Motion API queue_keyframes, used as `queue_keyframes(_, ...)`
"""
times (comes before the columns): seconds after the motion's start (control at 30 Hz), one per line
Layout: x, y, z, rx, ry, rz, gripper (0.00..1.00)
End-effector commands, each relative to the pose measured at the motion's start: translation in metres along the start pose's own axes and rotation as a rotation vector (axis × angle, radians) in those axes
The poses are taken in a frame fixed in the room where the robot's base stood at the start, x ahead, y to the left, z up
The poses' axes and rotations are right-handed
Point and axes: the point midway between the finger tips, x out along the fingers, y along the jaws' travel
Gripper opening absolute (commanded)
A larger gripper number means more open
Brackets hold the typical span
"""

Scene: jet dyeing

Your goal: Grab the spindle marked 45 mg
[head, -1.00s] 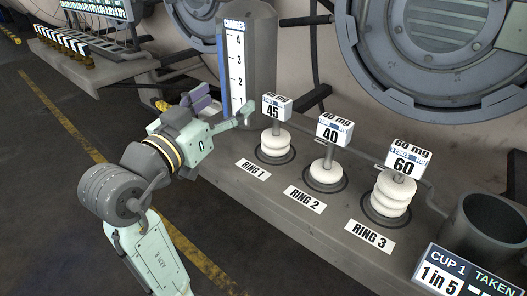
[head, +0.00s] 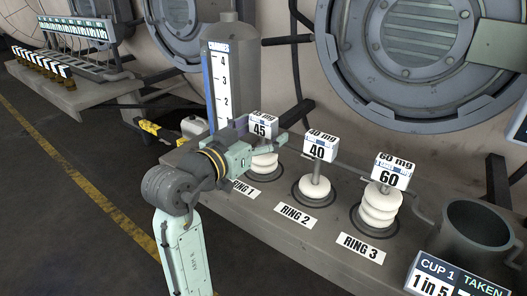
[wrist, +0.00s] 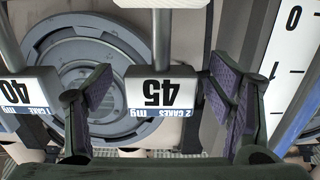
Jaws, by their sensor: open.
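The spindle marked 45 (head: 262,127) stands upright at RING 1, with white discs on its post below the block-shaped label. My gripper (head: 280,143) is open and beside it, covering part of its label's lower edge and post in the head view. In the wrist view the 45 label (wrist: 161,92) appears upside down between the two spread fingers of my gripper (wrist: 160,70). The fingers are not closed on it, and how deep it lies between them I cannot tell. The label reads "2 cakes" beneath the number.
The spindle marked 40 (head: 317,150) stands to the right at RING 2, and the one marked 60 (head: 388,177) at RING 3. A grey column with a scale (head: 223,85) stands close behind my gripper. A dark cup (head: 474,232) is at the right.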

Motion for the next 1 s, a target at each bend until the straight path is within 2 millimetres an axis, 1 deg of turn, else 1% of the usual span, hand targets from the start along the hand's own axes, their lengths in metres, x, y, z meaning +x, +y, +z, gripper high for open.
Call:
queue_keyframes(0.03, 0.0055, -0.0001, -0.0011, -0.001, -0.001, 0.000, 0.75)
queue_keyframes(0.1, 0.0099, -0.0001, -0.0004, 0.000, -0.001, 0.000, 0.75)
queue_keyframes(0.33, 0.0112, -0.0003, 0.0002, 0.001, 0.000, -0.001, 0.75)
queue_keyframes(0.37, 0.0112, -0.0003, 0.0002, 0.001, 0.000, -0.001, 0.74)
queue_keyframes(1.0, 0.0108, -0.0003, 0.0000, 0.001, 0.000, -0.002, 0.31)
